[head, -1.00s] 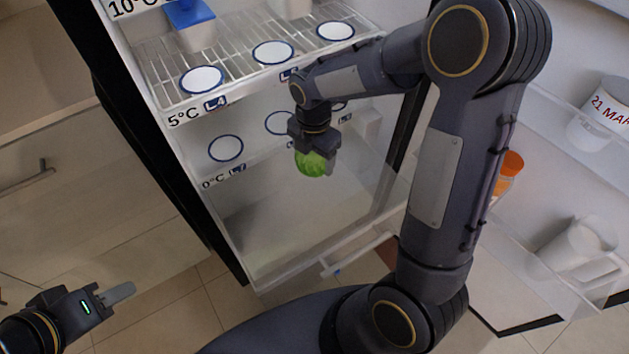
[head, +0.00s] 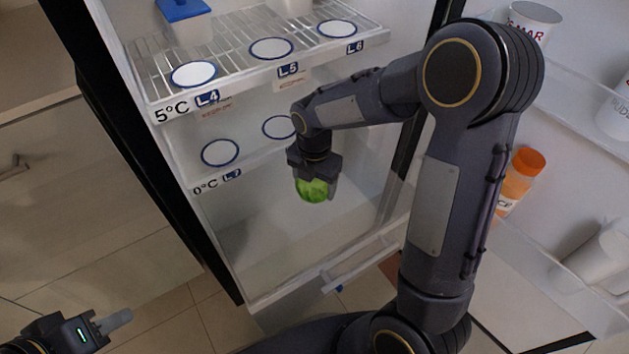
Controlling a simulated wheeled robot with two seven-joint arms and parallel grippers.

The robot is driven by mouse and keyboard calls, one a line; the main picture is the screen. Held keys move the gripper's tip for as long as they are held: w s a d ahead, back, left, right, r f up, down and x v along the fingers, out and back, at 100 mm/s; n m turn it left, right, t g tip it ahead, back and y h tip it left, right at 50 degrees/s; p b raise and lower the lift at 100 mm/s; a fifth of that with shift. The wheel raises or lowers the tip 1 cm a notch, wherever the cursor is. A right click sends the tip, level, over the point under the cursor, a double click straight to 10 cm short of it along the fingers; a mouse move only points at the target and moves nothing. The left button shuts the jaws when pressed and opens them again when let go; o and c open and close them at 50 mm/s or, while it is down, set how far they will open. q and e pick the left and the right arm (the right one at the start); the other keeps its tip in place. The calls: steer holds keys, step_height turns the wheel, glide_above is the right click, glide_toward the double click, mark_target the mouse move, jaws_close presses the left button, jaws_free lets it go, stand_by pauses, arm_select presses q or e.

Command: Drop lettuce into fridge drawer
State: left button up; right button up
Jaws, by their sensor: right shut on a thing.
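The green lettuce (head: 313,191) is held in my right gripper (head: 315,180), which is shut on it and points down. Gripper and lettuce hang over the open fridge drawer (head: 262,296), a clear-walled bin at the bottom of the fridge. The lettuce appears above the drawer's inside floor, with its upper part hidden by the fingers. My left gripper (head: 118,322) is at the lower left, away from the fridge. Its fingers show edge-on, so I cannot tell their opening.
Above the drawer are fridge shelves with round white markers and a blue-lidded container (head: 186,22). The fridge door on the right holds an orange-capped bottle (head: 521,178) and white containers (head: 585,262). The drawer's front handle (head: 365,262) sticks out below my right arm.

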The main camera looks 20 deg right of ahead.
steer(key=shift+r, duration=0.1)
steer(key=o, duration=1.2)
steer(key=shift+c, duration=0.2)
step_height(320, 180, up, 8)
steer(key=p, duration=0.3)
